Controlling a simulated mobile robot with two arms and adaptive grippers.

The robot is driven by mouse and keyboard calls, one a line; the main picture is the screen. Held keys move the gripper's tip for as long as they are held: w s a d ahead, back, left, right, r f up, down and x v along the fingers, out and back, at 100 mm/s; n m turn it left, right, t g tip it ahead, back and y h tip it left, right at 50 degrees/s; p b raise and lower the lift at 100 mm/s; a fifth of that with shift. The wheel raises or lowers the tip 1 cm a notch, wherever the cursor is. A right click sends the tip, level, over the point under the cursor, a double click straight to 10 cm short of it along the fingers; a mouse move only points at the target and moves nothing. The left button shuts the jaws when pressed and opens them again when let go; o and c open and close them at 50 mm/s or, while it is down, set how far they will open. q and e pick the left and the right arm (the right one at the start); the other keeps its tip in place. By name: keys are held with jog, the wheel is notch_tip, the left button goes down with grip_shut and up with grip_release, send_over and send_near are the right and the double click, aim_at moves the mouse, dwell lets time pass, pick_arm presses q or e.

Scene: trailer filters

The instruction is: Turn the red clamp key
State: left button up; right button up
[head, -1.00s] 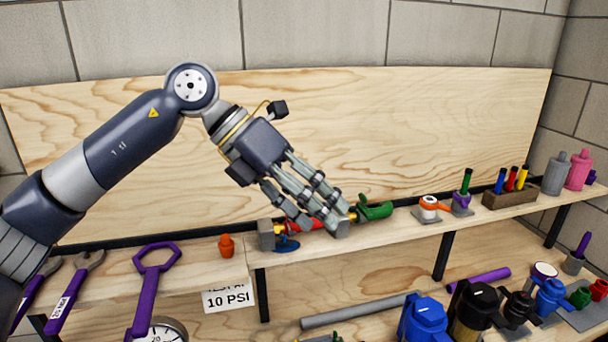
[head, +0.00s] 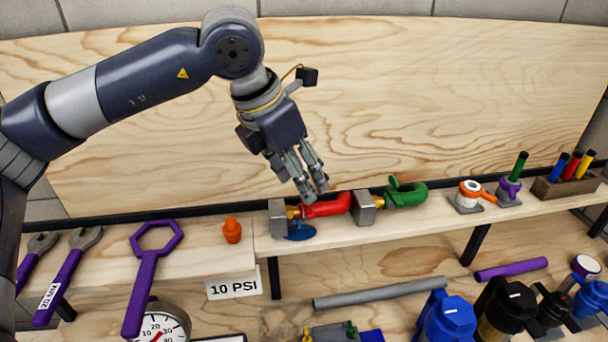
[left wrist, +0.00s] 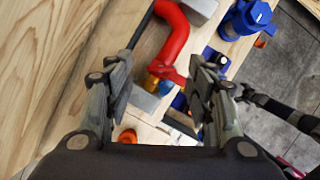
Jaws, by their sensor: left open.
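The red clamp key (head: 328,206) is a curved red piece on the shelf, joined at its left to a brass fitting (head: 293,212) on a grey block. A blue handle (head: 299,231) sits under that fitting. My left gripper (head: 314,196) is open, its fingers pointing down just above and behind the left part of the red key. In the left wrist view the red key (left wrist: 172,48) runs between the two open fingers (left wrist: 160,85). Whether a finger touches it I cannot tell. My right gripper is not identifiable.
A green curved piece (head: 405,196) on a grey block (head: 363,208) stands to the right. An orange knob (head: 232,231) and purple wrench (head: 153,280) are to the left. A wooden board (head: 400,100) rises behind the shelf; a lower shelf holds blue and black regulators.

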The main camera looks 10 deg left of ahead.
pick_arm(q)
jog(key=shift+x, duration=0.8)
jog(key=shift+d+f, duration=0.15)
jog(key=shift+f, duration=0.05)
jog(key=c, duration=1.1)
jog(key=shift+o, duration=0.2)
jog(key=shift+f+m+b, duration=0.2)
jog(key=shift+m+b, duration=0.35)
jog(key=shift+m, duration=0.05)
jog(key=shift+w+m+g+h+b, duration=0.1)
jog(key=shift+m+g+h+b, duration=0.2)
jog(key=shift+m+h, duration=0.1)
jog(key=shift+r+m+b, duration=0.1)
jog(key=shift+m+b, duration=0.2)
jog(key=shift+m, duration=0.6)
jog(key=shift+r+m+g+h, duration=0.1)
jog(key=shift+m+g+h, duration=0.2)
jog(key=shift+m+g, duration=0.35)
pick_arm(e)
jog(key=shift+w+f, duration=0.3)
jog(key=shift+f, duration=0.2)
jog(key=shift+w+f, duration=0.3)
jog(key=shift+f, duration=0.2)
